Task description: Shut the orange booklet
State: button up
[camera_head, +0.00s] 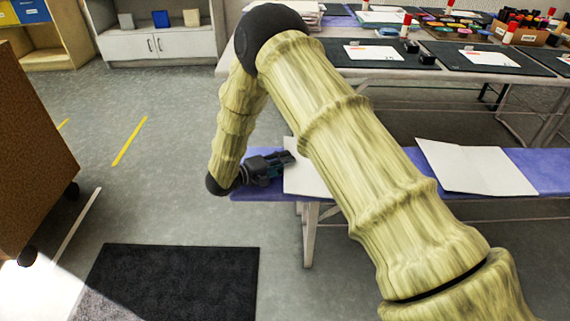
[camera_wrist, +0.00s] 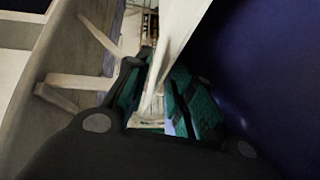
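No orange cover shows in either view. A white open booklet or sheet (camera_head: 302,181) lies at the left end of the blue-purple bench, partly hidden behind my arm. My gripper (camera_head: 288,158) is low at that bench end, at the left edge of the white pages. In the wrist view my gripper's two teal-padded fingers (camera_wrist: 164,95) stand apart. A thin white leaf (camera_wrist: 180,30) reaches down into the gap between them; whether it touches a finger, I cannot tell. A second white open booklet (camera_head: 478,167) lies further right on the bench.
The blue-purple bench (camera_head: 262,192) runs to the right behind my arm. Behind it stands a table with black mats (camera_head: 482,58), papers and craft supplies. A brown cabinet (camera_head: 30,150) is at the left, and a dark floor mat (camera_head: 175,280) lies in front. Grey floor between is clear.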

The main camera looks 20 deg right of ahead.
jog(key=shift+w+d, duration=0.1)
jog(key=shift+d, duration=0.2)
grip_shut()
